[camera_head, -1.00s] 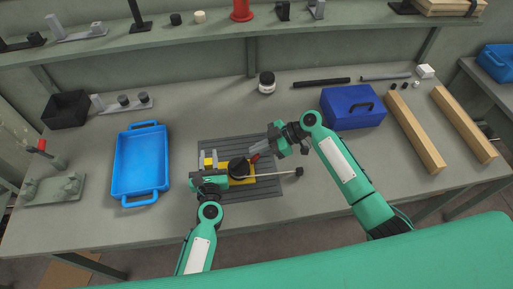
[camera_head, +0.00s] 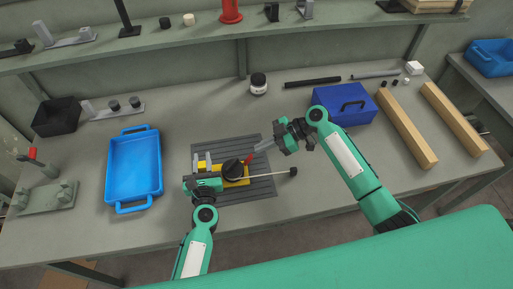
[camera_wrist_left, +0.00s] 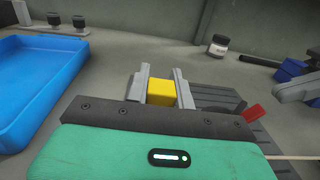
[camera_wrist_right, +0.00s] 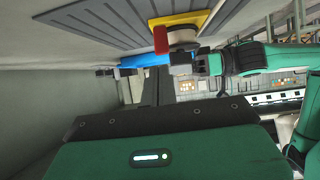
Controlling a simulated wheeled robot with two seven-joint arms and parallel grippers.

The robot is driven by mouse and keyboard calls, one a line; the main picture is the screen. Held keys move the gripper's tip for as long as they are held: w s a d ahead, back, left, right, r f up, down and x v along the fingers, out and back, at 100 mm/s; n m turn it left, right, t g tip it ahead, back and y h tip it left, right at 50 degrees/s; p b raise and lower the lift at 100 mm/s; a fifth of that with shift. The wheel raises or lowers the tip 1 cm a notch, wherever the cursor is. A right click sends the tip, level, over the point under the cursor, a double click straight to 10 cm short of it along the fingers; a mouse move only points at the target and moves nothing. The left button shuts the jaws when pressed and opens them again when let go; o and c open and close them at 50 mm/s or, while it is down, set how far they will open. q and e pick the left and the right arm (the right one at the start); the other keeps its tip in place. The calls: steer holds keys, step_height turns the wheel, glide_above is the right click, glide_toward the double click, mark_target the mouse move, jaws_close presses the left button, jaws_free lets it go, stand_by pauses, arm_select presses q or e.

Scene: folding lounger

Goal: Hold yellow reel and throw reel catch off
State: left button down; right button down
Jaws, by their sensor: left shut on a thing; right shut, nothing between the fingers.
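The yellow reel (camera_head: 237,182) with its black drum (camera_head: 232,168) sits on a grey slatted mat (camera_head: 262,188). A thin pale rod with a black end sticks out to its right. The red catch (camera_head: 248,159) is at the drum's upper right; it also shows in the right wrist view (camera_wrist_right: 160,40). My left gripper (camera_head: 204,161) is shut on a yellow block of the reel (camera_wrist_left: 161,93), one grey finger on each side. My right gripper (camera_head: 262,147) is shut and empty, its tips close to the red catch but seemingly apart from it.
A blue tray (camera_head: 110,180) lies left of the mat. A dark blue toolbox (camera_head: 345,112) stands right of my right gripper, with wooden beams (camera_head: 408,127) beyond. A white jar (camera_head: 258,88) stands behind. The bench between tray and mat is clear.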

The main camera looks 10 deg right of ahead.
arm_select(q)
steer(key=shift+s+f, duration=0.15)
steer(key=shift+f, duration=0.25)
arm_select(e)
steer(key=f+v, duration=0.1)
steer(key=v, duration=0.6)
steer(key=shift+d, duration=0.5)
steer(key=shift+r, duration=0.1)
arm_select(q)
steer(key=c, duration=1.2)
jaws_free()
steer(key=shift+o, duration=0.4)
steer(key=shift+w+r, duration=0.15)
steer(key=shift+w, duration=0.05)
steer(key=shift+s, duration=0.2)
steer(key=shift+s+a+b, duration=0.15)
steer(key=shift+s+b, duration=0.55)
steer(key=shift+s, duration=1.45)
steer(key=shift+s+a+b, duration=0.1)
steer(key=shift+s+b, duration=0.6)
steer(key=shift+s, duration=1.45)
arm_select(e)
steer(key=shift+f, duration=1.45)
